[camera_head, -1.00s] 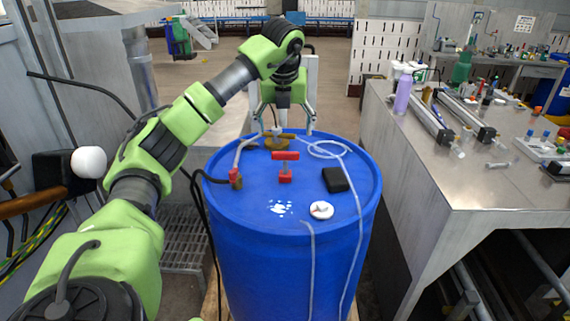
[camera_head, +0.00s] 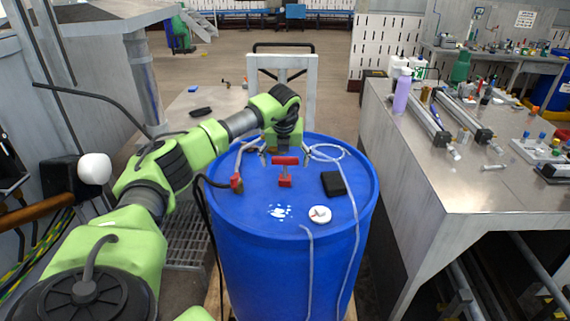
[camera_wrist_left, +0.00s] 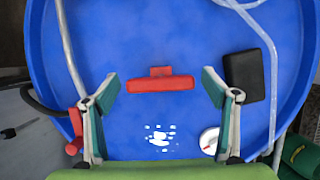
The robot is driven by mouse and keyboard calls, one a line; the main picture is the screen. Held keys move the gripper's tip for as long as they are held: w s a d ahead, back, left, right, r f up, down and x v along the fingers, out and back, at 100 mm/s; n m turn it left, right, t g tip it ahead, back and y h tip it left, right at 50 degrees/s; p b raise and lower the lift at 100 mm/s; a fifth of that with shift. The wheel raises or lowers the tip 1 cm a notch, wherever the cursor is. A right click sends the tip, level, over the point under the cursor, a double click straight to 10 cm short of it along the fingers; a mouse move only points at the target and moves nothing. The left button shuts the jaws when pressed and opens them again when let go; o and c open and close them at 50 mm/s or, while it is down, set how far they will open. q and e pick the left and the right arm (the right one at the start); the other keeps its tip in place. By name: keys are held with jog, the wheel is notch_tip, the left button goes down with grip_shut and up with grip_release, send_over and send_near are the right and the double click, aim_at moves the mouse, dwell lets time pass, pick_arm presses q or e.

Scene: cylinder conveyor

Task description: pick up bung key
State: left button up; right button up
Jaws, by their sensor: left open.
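The bung key, a red T-shaped tool (camera_head: 285,161), stands on the lid of the blue drum (camera_head: 245,215) with its red crossbar uppermost. In the left wrist view the red crossbar (camera_wrist_left: 160,84) lies across the picture, between the two fingers and apart from both. My left gripper (camera_head: 284,158) is open and empty, with its fingers to either side of the bung key. How far its tips are above the lid is hard to tell. My right gripper is not in view.
On the lid are a black box (camera_head: 333,183), a round white cap (camera_head: 320,214), a white patch (camera_head: 280,211), a red hose fitting (camera_head: 236,182) and clear tubing (camera_head: 355,208). A metal bench (camera_head: 460,190) stands to the right. A white-framed trolley (camera_head: 284,75) is behind the drum.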

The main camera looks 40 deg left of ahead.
pick_arm(q)
jog(key=shift+w+f, duration=0.1)
jog(key=shift+f, duration=0.2)
jog(key=shift+r, duration=0.1)
jog(key=c, duration=1.5)
jog(key=shift+c, duration=0.2)
